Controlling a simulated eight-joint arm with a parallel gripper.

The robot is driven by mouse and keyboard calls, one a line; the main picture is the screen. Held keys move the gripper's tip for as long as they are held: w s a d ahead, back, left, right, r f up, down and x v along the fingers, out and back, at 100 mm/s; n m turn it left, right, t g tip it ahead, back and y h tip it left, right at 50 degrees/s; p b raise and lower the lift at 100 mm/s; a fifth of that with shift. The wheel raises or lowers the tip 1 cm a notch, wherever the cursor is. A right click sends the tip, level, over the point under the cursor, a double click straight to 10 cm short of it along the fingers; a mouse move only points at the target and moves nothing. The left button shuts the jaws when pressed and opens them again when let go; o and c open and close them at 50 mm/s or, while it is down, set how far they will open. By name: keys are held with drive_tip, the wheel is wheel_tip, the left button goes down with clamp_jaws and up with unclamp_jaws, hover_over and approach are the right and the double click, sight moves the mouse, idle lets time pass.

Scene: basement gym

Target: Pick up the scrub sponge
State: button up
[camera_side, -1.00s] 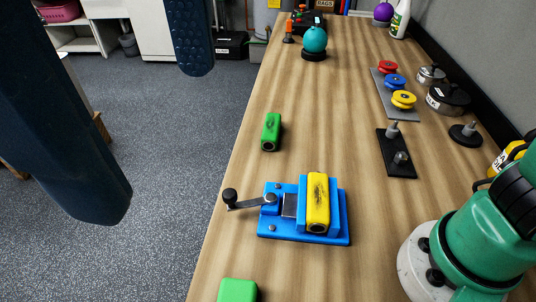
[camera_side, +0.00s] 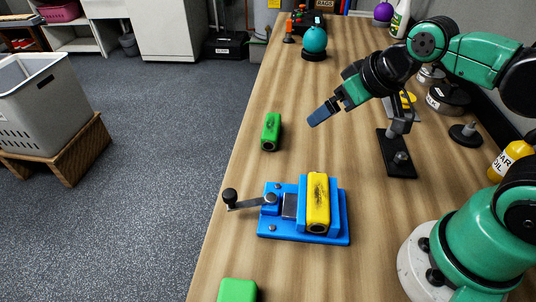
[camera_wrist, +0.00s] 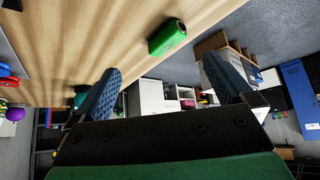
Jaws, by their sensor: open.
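I cannot make out a clear scrub sponge in either view. A green block (camera_side: 271,131) with a dark mark on top lies on the wooden bench; it also shows in the wrist view (camera_wrist: 168,37). A yellow block (camera_side: 317,200) with dark smudges sits in a blue vise (camera_side: 341,218) with a crank handle. Another green block (camera_side: 237,291) is cut off at the bottom edge. My gripper (camera_side: 318,117) hangs above the bench, right of the first green block and apart from it. In the wrist view its two blue fingers (camera_wrist: 162,68) are spread and empty.
A black plate with metal posts (camera_side: 398,172) lies right of the vise. A teal ball (camera_side: 314,39) stands farther back. A yellow oil bottle (camera_side: 507,160) is by the wall. A grey basket (camera_side: 38,105) stands off the bench. The bench around the green block is clear.

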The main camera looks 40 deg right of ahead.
drive_tip(key=shift+d+f, duration=0.15)
drive_tip(key=shift+d, duration=0.05)
drive_tip(key=n+g+y, duration=0.3)
drive_tip(key=n+g, duration=0.7)
drive_tip(key=n, duration=1.7)
approach(237, 291)
drive_tip(key=x, duration=0.5)
drive_tip(key=shift+w, duration=0.1)
drive_tip(key=shift+a+f, duration=0.1)
drive_tip(key=shift+f, duration=0.1)
drive_tip(key=shift+x, duration=2.65)
